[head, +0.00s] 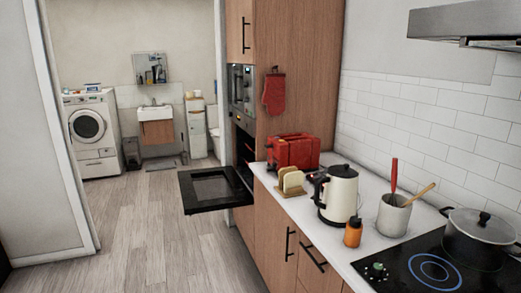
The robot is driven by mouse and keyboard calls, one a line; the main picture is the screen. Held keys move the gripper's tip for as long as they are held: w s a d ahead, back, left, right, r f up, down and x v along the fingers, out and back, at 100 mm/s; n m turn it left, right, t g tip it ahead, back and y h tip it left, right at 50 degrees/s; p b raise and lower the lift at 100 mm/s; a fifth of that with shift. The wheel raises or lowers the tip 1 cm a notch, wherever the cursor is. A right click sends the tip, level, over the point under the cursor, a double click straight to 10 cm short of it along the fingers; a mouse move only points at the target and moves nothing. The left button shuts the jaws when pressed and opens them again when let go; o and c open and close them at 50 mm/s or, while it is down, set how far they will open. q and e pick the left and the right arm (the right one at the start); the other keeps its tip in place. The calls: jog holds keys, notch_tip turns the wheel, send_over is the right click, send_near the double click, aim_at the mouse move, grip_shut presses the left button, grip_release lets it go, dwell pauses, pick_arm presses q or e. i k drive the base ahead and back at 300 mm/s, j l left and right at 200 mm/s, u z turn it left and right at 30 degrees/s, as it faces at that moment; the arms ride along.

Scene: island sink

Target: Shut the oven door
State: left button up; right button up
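The oven door (212,189) is black with a glass panel. It hangs open, folded down to about level, and sticks out to the left over the floor. The dark oven opening (244,154) shows behind it, built into the tall wooden cabinet (295,100) below a microwave (241,89). Neither of my grippers shows in the head view. The oven's inside is mostly hidden by the viewing angle.
The counter (350,237) on the right holds a red toaster (293,151), a kettle (338,195), an orange bottle (353,233), a utensil pot (394,216) and a pot (478,237) on the cooktop. The wooden floor (150,240) left of the door is clear.

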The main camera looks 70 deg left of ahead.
aim_at(207, 190)
jog(key=j+u, duration=0.5)
jog(key=i+j+u, duration=0.15)
jog(key=j+u, duration=0.35)
jog(key=l, duration=0.1)
